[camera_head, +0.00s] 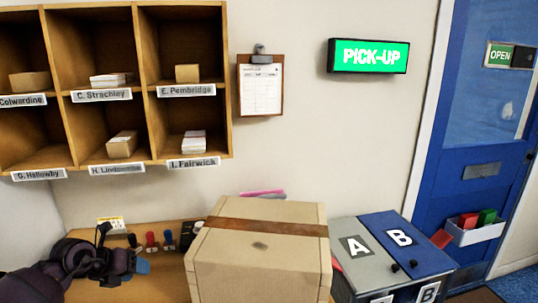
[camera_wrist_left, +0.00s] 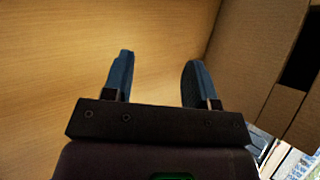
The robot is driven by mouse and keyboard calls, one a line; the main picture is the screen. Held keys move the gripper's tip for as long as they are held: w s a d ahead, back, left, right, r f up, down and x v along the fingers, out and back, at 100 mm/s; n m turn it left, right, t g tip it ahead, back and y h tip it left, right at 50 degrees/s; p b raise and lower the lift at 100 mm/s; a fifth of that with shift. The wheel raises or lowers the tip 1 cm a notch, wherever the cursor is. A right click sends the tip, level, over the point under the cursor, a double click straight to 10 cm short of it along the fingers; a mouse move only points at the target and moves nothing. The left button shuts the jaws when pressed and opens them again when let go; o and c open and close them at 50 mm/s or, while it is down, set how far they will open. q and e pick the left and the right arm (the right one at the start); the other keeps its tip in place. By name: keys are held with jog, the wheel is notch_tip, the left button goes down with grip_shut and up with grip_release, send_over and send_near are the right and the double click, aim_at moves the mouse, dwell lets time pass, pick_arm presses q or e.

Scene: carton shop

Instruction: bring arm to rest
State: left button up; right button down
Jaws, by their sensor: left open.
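My left arm (camera_head: 65,262) comes in from the left, low over the wooden counter. My left gripper (camera_head: 142,266) is at its end, left of the large closed carton and apart from it. In the left wrist view the left gripper (camera_wrist_left: 157,65) shows two blue fingers spread apart with nothing between them. The wood surface lies beyond the fingers. My right gripper is not in view.
The taped carton (camera_head: 258,262) stands on the counter (camera_head: 160,290); its side also shows in the wrist view (camera_wrist_left: 250,60). Stamps (camera_head: 152,242) stand behind my gripper. A box lettered A and B (camera_head: 375,240) stands right of the carton. Pigeonholes (camera_head: 228,100) hang above.

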pick_arm(q)
jog(key=s+d+r+n+t+h, duration=0.5)
jog(key=d+r+n+t, duration=0.2)
jog(key=d+t, duration=0.3)
jog(key=s+a+f+n+g+y, duration=0.35)
jog(key=s+n+y, duration=0.4)
jog(key=n, duration=0.45)
jog(key=s+a+f+n+g+y, duration=0.2)
jog(key=s+f+n+y, duration=0.45)
jog(key=n, duration=0.55)
jog(key=s+d+f+n+g+h, duration=0.1)
jog(key=s+d+f+g+h, duration=0.1)
jog(key=s+d+g, duration=0.35)
jog(key=s+d+f+n+g+h, duration=0.1)
jog(key=s+d+f+g+h, duration=0.15)
jog(key=s, duration=0.65)
jog(key=w+f+t, duration=0.7)
jog(key=f+t, duration=0.1)
jog(key=f, duration=0.2)
jog(key=shift+a, duration=0.3)
